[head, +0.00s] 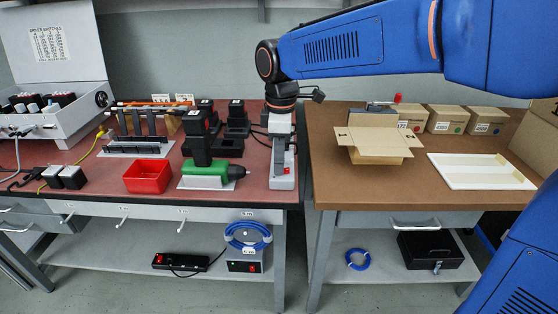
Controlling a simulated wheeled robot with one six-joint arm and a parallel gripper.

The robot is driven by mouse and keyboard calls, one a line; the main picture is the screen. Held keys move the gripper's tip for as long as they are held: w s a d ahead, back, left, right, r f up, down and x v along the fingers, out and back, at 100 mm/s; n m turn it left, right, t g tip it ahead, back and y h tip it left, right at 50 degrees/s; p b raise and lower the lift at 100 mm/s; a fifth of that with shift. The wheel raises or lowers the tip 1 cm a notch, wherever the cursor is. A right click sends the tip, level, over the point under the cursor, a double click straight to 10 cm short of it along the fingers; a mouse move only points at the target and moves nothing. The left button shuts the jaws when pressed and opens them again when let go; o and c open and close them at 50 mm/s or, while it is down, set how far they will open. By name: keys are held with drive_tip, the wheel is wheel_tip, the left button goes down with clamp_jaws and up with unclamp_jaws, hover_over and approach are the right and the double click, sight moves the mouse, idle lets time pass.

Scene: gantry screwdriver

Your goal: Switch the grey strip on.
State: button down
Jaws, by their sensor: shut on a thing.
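A light grey strip (283,180) with a red switch (287,171) lies at the right end of the red-topped bench, running away from me. I cannot tell the switch's position. My gripper (281,136) points down over the strip's far part, behind the red switch. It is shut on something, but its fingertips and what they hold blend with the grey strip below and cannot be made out.
A green and black driver (221,171) and a red bin (148,176) are left of the strip. Black chargers (236,125) stand behind. A black strip (180,262) lies on the lower shelf. A gap separates the brown bench (345,193) at right.

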drive_tip(key=shift+d+y, duration=0.2)
drive_tip(key=shift+y, duration=0.5)
drive_tip(key=shift+d+y, duration=0.2)
drive_tip(key=shift+y, duration=0.5)
drive_tip(key=shift+r, duration=0.1)
drive_tip(key=c, duration=1.7)
unclamp_jaws()
drive_tip(key=v, duration=1.7)
drive_tip(key=shift+s+r, duration=0.1)
drive_tip(key=shift+r, duration=0.1)
drive_tip(key=shift+d, duration=0.15)
